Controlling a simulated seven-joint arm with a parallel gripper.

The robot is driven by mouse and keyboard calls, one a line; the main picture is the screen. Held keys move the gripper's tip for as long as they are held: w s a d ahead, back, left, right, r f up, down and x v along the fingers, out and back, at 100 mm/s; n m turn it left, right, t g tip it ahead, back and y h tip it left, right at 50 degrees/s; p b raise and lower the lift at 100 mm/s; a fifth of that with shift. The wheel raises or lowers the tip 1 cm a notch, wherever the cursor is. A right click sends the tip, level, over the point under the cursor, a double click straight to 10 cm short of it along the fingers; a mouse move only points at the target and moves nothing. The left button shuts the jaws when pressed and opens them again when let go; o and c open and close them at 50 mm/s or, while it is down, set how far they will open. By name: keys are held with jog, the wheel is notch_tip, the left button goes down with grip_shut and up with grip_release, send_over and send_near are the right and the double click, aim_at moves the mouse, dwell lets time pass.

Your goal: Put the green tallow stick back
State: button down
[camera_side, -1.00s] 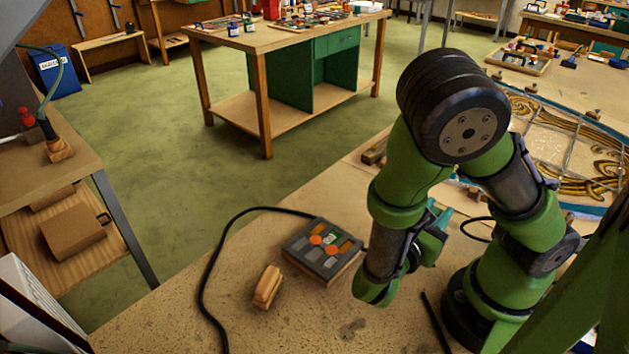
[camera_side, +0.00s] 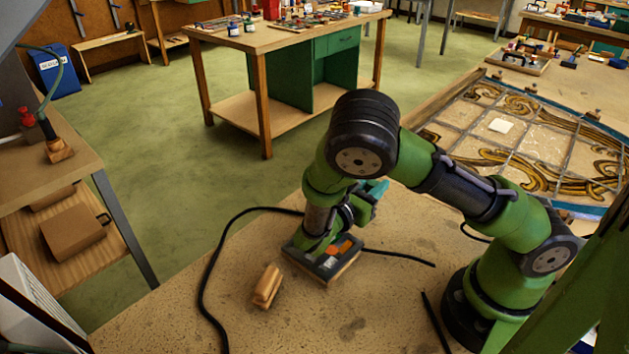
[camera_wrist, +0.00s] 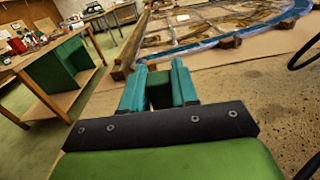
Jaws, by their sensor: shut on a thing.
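My gripper (camera_side: 374,190) is up in the air behind my forearm in the side view, its teal fingers pointing to the right and away. In the wrist view my gripper (camera_wrist: 159,82) is shut on a short, dark green piece, the green tallow stick (camera_wrist: 160,96), which shows between the two fingers. The side view does not show the stick clearly. A dark, shallow tray (camera_side: 325,277) with orange and grey pieces lies on the bench, partly hidden by my arm. The gripper is apart from it.
A tan wooden block (camera_side: 267,287) lies left of the tray. A black cable (camera_side: 204,285) curves around them on the bench. The leaded panel (camera_side: 540,140) lies at the back right. The bench between tray and panel is mostly clear.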

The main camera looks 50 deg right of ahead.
jog(key=shift+f, duration=0.55)
jog(key=c, duration=0.8)
grip_release()
jog(key=shift+f, duration=0.15)
jog(key=shift+c, duration=0.2)
